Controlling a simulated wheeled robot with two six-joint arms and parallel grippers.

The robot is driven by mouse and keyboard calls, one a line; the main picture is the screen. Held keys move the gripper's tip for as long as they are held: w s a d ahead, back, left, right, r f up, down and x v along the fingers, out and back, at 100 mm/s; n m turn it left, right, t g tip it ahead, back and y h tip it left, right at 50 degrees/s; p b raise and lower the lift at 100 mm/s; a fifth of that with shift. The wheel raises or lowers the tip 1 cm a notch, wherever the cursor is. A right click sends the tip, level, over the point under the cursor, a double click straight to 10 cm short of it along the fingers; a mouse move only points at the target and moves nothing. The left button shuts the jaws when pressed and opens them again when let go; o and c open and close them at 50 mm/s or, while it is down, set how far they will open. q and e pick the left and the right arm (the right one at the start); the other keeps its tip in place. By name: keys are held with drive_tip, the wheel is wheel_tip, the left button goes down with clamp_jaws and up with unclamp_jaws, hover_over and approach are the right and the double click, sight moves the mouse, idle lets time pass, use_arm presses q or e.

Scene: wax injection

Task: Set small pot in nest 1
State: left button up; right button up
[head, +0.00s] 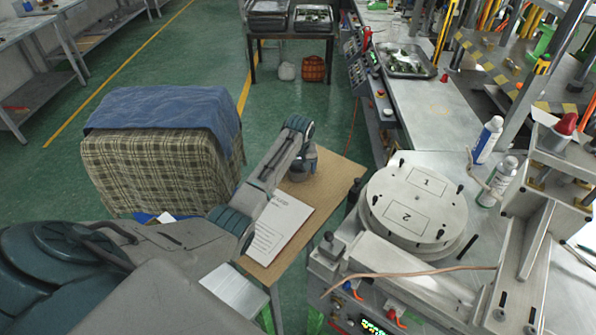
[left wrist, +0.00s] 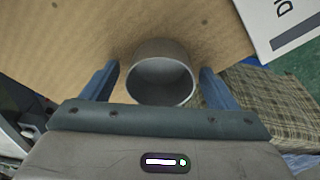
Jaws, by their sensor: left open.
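A small grey round pot (left wrist: 161,80) stands on the brown board (head: 328,187), its open mouth showing in the left wrist view. My left gripper (head: 302,168) is over the board, pointing down at the pot. In the left wrist view the two blue fingers are apart, one on each side of the pot, with gaps visible. In the head view the gripper mostly hides the pot. Nest 1 (head: 427,182) is the marked rectangle at the back of the round grey plate (head: 383,225); nest 2 (head: 408,216) is in front. Both look empty. My right gripper is not in view.
A white printed sheet (head: 283,222) lies on the board beside my arm. A plaid-covered block with a blue cloth (head: 165,110) stands to the left. White bottles (head: 487,140) and a metal frame stand right of the plate. A copper-coloured tube (head: 430,272) crosses in front.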

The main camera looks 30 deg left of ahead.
use_arm(q)
drive_tip(key=c, duration=1.2)
drive_tip(key=shift+r, duration=0.1)
